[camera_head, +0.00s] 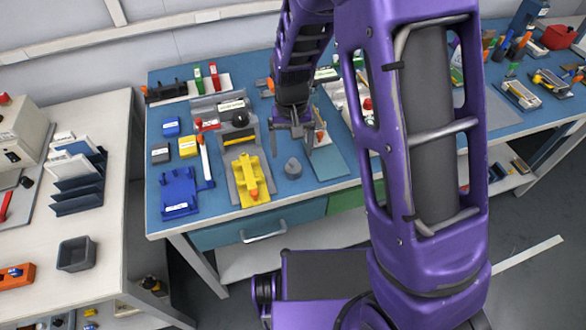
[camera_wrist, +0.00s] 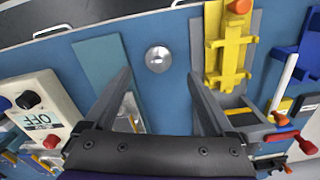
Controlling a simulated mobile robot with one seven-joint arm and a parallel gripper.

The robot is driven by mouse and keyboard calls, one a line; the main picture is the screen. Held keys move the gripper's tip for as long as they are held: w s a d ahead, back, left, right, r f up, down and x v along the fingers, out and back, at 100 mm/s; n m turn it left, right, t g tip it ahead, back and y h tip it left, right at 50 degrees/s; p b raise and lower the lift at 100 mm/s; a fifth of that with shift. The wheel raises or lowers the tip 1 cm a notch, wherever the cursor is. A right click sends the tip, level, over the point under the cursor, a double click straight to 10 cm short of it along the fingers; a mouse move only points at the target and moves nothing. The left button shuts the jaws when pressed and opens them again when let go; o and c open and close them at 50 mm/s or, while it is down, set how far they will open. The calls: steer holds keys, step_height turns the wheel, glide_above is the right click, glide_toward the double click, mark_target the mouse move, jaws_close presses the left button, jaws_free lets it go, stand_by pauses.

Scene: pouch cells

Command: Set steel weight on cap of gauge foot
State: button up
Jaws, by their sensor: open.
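The steel weight (camera_head: 292,168) is a small grey cylinder with a knob, standing on the blue bench mat. In the wrist view it is a round silver disc (camera_wrist: 158,59), beyond my fingertips and between their lines. My gripper (camera_head: 292,138) hangs behind and above it; its two fingers (camera_wrist: 160,80) are spread with nothing held. Left of the weight stands a grey-based fixture with a yellow frame (camera_head: 248,180) and an orange knob (camera_head: 253,193); it also shows in the wrist view (camera_wrist: 228,55). I cannot tell for sure which part is the gauge foot's cap.
A teal-grey plate (camera_head: 327,163) lies right of the weight. A meter reading OFF (camera_wrist: 42,118) is at the wrist view's left. Bare mat surrounds the weight.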

mark_target(293, 160)
steer(key=shift+s+d+f, duration=0.1)
steer(key=shift+f, duration=2.9)
steer(key=shift+r, duration=0.1)
jaws_close()
